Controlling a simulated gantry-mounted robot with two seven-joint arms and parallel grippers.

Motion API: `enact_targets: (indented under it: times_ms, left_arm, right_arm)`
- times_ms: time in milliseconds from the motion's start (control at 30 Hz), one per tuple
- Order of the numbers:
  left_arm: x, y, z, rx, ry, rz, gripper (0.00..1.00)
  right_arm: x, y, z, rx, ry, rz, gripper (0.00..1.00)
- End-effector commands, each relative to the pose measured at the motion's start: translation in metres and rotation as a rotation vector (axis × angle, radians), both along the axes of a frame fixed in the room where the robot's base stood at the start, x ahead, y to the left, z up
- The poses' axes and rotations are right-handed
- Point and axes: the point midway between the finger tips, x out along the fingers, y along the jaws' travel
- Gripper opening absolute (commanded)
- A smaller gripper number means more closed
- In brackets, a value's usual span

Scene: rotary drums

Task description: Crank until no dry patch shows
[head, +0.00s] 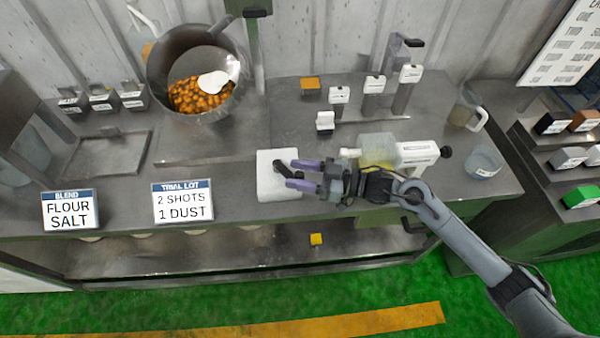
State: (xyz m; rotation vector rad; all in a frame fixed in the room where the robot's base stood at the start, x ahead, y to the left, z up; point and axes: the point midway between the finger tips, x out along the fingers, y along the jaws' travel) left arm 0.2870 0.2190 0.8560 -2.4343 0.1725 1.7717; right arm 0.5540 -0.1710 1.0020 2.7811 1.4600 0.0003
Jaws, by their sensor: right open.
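A tilted metal drum (160,85) stands at the back left with its mouth facing me. Orange-brown pieces (188,96) lie in it, with a white patch (212,82) on top at the right. A dark-ended bar (253,13) shows beside the drum's upper right; I cannot tell whether it is the crank. My right gripper (295,174) is open, its purple fingers pointing left over a white block (272,190). A dark bar (284,161) lies at the block by the fingers; whether they touch is unclear. My left gripper is out of view.
A sign (183,201) reads "TRIAL LOT 2 SHOTS 1 DUST"; another (70,210) reads "BLEND FLOUR SALT". A white bottle-like device (417,153), a clear jug (467,108) and a bowl (483,163) stand right. Labelled dispensers (373,93) stand behind. A shallow tray (103,155) lies left.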

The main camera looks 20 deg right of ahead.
Motion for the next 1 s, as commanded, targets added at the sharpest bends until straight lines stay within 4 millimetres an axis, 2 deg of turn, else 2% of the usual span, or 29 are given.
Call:
enact_targets:
  times_ms: [267,733,1000]
  left_arm:
    - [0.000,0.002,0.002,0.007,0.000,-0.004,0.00]
    - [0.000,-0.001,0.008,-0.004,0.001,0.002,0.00]
    - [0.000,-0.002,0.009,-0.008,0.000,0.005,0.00]
  right_arm:
    - [-0.011,-0.015,-0.001,-0.001,0.003,-0.001,0.50]
    - [-0.053,-0.077,-0.001,-0.002,0.003,-0.001,0.50]
    - [-0.061,-0.089,0.000,-0.001,0.001,-0.001,0.50]
